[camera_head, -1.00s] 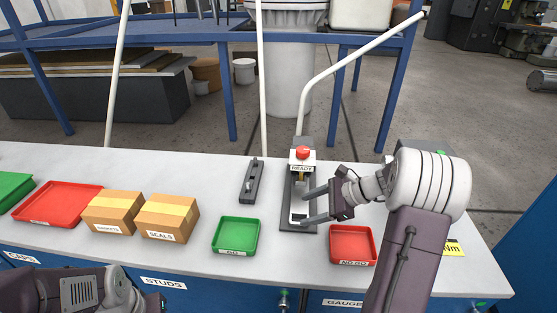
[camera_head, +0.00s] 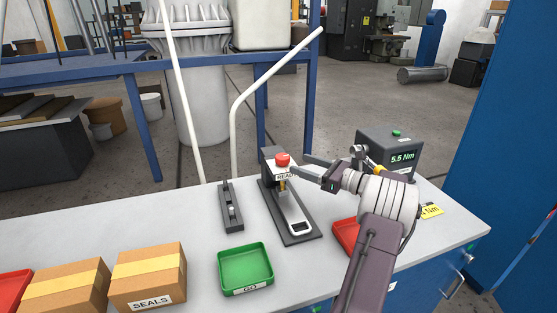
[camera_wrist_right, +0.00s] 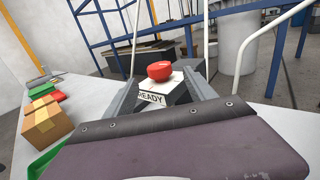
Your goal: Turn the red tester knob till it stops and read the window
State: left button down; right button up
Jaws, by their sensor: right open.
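I see no clear contact. My left gripper is out of view.
A green GO tray (camera_head: 246,287), a red tray (camera_head: 345,236) and a small grey fixture (camera_head: 230,208) flank the tester. A grey box (camera_head: 391,150) reading 5.5 Nm stands behind my right arm. A SEALS carton (camera_head: 148,277) is at left. White pipes rise behind.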

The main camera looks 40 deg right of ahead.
aim_at(281, 156)
jog(key=x, duration=0.7)
jog(key=shift+w+a, duration=0.35)
jog(key=shift+w, duration=0.4)
